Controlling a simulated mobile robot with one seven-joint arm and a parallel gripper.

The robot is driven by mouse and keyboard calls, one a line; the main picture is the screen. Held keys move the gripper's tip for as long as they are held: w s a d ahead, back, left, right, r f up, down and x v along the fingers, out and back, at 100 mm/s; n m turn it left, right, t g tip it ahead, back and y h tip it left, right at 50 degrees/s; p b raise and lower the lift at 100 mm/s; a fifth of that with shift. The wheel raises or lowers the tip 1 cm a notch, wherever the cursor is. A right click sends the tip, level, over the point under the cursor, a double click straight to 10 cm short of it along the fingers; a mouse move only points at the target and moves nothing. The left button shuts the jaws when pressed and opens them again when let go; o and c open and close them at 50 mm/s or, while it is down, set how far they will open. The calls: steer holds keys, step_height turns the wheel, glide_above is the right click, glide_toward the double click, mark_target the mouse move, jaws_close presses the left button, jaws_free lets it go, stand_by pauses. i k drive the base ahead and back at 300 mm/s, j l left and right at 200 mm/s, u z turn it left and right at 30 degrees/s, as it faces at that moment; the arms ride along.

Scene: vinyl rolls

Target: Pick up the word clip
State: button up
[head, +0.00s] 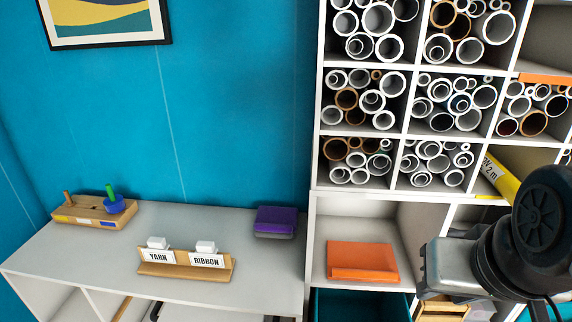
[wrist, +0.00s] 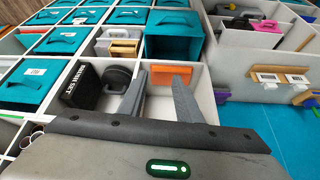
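Two white clips with word cards stand on a wooden rail (head: 185,269) on the grey counter: the YARN clip (head: 158,256) at left and the RIBBON clip (head: 206,259) at right. The wrist view shows two white clips on a wooden rail (wrist: 283,72) at its right; their words are unreadable there. My gripper (wrist: 158,98) is open and empty, with its two grey fingers apart, well left of those clips in that view. In the head view my arm is at the right edge, far from the clips, and its fingertips cannot be made out.
A wooden peg stand (head: 92,214) is left of the rail, and a purple box (head: 275,221) is to its right. A cubby shelf (head: 315,150) full of rolls rises at right. An orange folder (head: 363,261) lies in a compartment. Counter around the rail is clear.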

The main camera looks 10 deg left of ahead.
mark_target(205, 255)
steer(key=u, duration=1.55)
steer(key=z, duration=1.2)
steer(key=i+j, duration=0.1)
steer(key=j, duration=0.6)
steer(key=i+j, duration=0.1)
steer(key=j, duration=0.6)
steer(key=i+j+z, duration=0.1)
steer(key=j, duration=0.55)
